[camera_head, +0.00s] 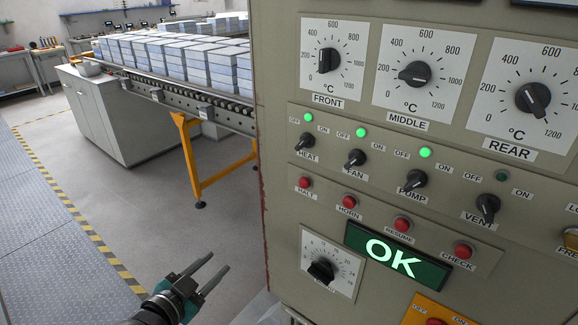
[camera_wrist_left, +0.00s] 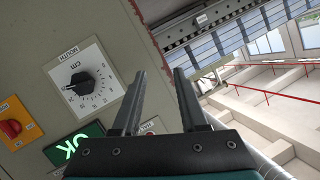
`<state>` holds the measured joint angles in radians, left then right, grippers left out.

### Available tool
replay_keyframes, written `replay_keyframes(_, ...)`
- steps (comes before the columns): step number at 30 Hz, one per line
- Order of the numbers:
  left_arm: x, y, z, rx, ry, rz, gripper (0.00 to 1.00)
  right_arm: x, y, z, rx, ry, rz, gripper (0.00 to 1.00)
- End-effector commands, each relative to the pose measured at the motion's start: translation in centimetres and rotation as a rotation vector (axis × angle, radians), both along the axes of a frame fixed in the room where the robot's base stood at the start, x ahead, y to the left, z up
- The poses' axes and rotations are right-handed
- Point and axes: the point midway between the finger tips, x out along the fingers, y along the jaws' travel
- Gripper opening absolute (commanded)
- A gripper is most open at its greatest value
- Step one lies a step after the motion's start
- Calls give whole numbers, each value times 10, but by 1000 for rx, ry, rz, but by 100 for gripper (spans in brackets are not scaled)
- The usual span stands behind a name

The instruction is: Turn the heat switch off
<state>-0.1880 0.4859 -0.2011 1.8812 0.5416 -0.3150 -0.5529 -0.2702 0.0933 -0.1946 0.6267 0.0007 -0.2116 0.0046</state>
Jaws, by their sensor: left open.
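The heat switch (camera_head: 304,141) is a small black knob on the grey-green control panel, at the left end of a row of similar knobs. OFF and ON labels stand above it, and its green lamp (camera_head: 308,117) is lit. The exact direction of its pointer is hard to read. My left gripper (camera_head: 220,262) is open and empty, in the air left of the panel and below the switch, touching nothing. The left wrist view shows its two fingers apart (camera_wrist_left: 159,72), with the panel behind; I cannot make out the heat switch there. My right gripper is not in view.
Fan (camera_head: 356,158), pump (camera_head: 415,180) and vent (camera_head: 488,207) knobs continue the row, with red buttons below. A dial (camera_head: 321,271) and a green OK display (camera_head: 390,249) sit lower. A conveyor (camera_head: 190,103) with stacked blocks runs behind. Floor left of the panel is clear.

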Motion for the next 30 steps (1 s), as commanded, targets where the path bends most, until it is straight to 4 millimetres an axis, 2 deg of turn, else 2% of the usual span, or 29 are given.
replay_keyframes(1,-1,-14,57,2,-68,-52,42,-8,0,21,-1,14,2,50)
replay_keyframes(3,-5,-32,111,3,-147,-117,42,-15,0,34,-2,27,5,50)
replay_keyframes(6,-17,-53,171,8,-240,-196,42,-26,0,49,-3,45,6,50)
replay_keyframes(10,-33,-72,220,11,-318,-266,42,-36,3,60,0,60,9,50)
replay_keyframes(13,-40,-79,237,13,-349,-292,42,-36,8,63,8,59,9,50)
replay_keyframes(17,-38,-84,243,12,-361,-300,42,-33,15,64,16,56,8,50)
replay_keyframes(23,-17,-99,244,8,-362,-298,42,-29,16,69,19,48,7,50)
replay_keyframes(30,19,-125,244,7,-360,-298,42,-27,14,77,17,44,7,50)
